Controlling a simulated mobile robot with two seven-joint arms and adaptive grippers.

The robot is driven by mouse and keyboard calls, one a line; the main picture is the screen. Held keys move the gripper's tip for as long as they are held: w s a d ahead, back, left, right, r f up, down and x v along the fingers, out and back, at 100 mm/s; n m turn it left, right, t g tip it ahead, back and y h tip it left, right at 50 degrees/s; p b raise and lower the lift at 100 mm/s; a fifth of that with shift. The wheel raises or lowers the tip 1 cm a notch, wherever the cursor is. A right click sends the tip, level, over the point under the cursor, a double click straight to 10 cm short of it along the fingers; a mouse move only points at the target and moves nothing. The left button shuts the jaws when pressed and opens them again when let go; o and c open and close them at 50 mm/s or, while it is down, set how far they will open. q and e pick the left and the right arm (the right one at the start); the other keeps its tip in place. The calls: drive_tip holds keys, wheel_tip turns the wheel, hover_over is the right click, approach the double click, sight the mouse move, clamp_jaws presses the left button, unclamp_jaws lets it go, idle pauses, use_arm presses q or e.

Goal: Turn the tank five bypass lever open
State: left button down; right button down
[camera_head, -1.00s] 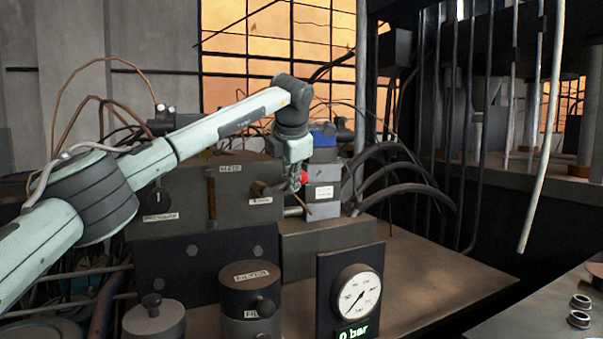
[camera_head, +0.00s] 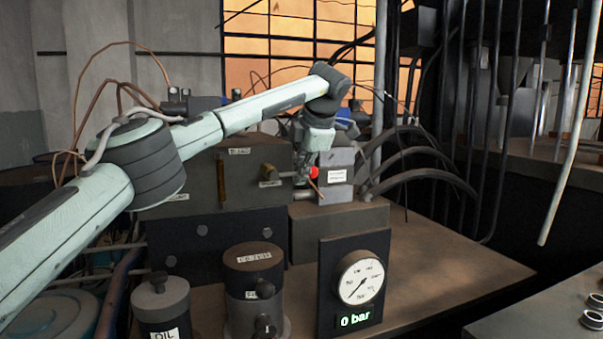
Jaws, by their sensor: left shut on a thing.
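My left gripper (camera_head: 303,177) reaches down from its bent wrist beside a small grey block (camera_head: 340,160) with a white label. A red knob (camera_head: 314,172) shows right at its fingers, with a thin brownish rod (camera_head: 316,188) below it. The gripper is shut on what looks like the red-knobbed lever; the fingers hide most of it. The label is too small to read, so I cannot confirm the tank number or how far the lever is turned. My right gripper is out of view.
A dark box with brass handles (camera_head: 221,180) stands left of the gripper. In front are a pressure gauge (camera_head: 361,280) reading 0 bar, a dark canister (camera_head: 254,275) and an oil canister (camera_head: 161,300). Black hoses (camera_head: 425,158) arch at right. The tabletop (camera_head: 440,260) is clear at front right.

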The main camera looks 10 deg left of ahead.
use_arm(q)
drive_tip(key=shift+w+d+r, duration=0.1)
drive_tip(key=shift+d+r, duration=0.05)
drive_tip(key=shift+r, duration=0.1)
drive_tip(key=c, duration=1.6)
unclamp_jaws()
drive_tip(key=shift+d+f, duration=0.15)
drive_tip(key=shift+f, duration=0.05)
drive_tip(key=shift+r, duration=0.1)
drive_tip(key=v, duration=1.2)
